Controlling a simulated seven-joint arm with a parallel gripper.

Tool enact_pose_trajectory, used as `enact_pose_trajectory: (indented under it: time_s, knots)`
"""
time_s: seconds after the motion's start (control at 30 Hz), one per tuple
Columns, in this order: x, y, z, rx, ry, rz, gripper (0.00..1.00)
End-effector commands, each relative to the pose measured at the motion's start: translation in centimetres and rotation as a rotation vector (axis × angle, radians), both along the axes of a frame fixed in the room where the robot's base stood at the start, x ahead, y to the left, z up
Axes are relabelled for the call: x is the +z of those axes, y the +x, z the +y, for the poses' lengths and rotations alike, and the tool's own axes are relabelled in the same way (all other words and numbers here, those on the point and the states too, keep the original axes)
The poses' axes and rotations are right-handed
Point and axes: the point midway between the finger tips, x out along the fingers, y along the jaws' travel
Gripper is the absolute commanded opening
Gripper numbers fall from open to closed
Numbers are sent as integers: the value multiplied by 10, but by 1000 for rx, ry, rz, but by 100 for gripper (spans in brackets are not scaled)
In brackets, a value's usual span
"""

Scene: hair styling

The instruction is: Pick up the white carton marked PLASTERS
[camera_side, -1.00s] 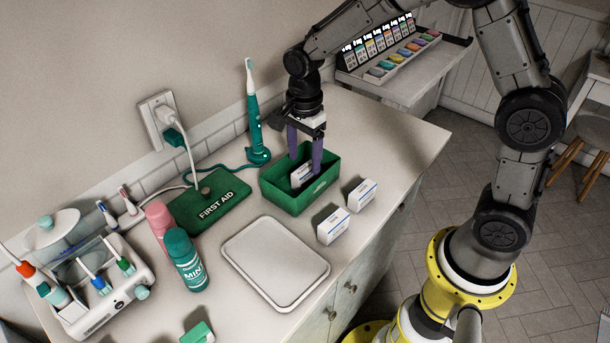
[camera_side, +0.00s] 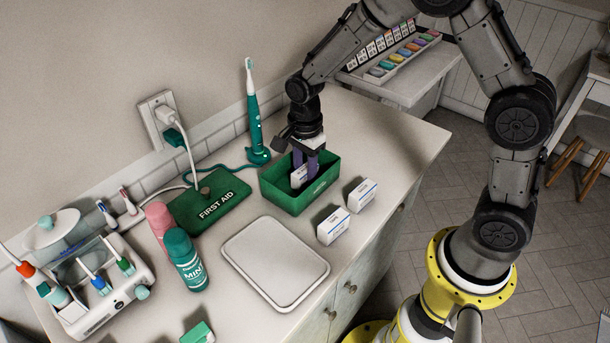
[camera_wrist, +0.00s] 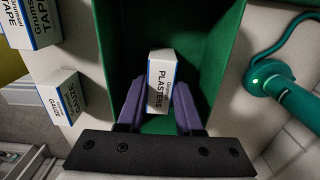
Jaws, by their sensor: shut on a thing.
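The white carton marked PLASTERS (camera_wrist: 160,84) stands inside the green box (camera_wrist: 120,45), with a blue stripe along its edge. My gripper (camera_wrist: 160,105) has its two purple fingers on either side of the carton, shut on it. In the side view my gripper (camera_side: 306,165) reaches down into the green box (camera_side: 292,205), and part of the white carton (camera_side: 298,177) shows beside the fingers. The carton is still within the box walls; whether it touches the floor cannot be told.
Two white cartons, marked GAUZE (camera_wrist: 60,97) and TAPE (camera_wrist: 38,20), stand outside the box. A white tray (camera_side: 275,262) lies in front. The FIRST AID lid (camera_side: 210,203) lies left of the box. A teal toothbrush (camera_side: 255,120) stands behind. Teal and pink cans stand left.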

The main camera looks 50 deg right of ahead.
Motion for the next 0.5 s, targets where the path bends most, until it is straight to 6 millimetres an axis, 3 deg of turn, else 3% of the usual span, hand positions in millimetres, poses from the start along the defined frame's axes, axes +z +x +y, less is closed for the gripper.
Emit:
enact_pose_trajectory:
  time_s: [0.5]
  knots:
    - [5, 1, 0, 0, 0, -3, 0]
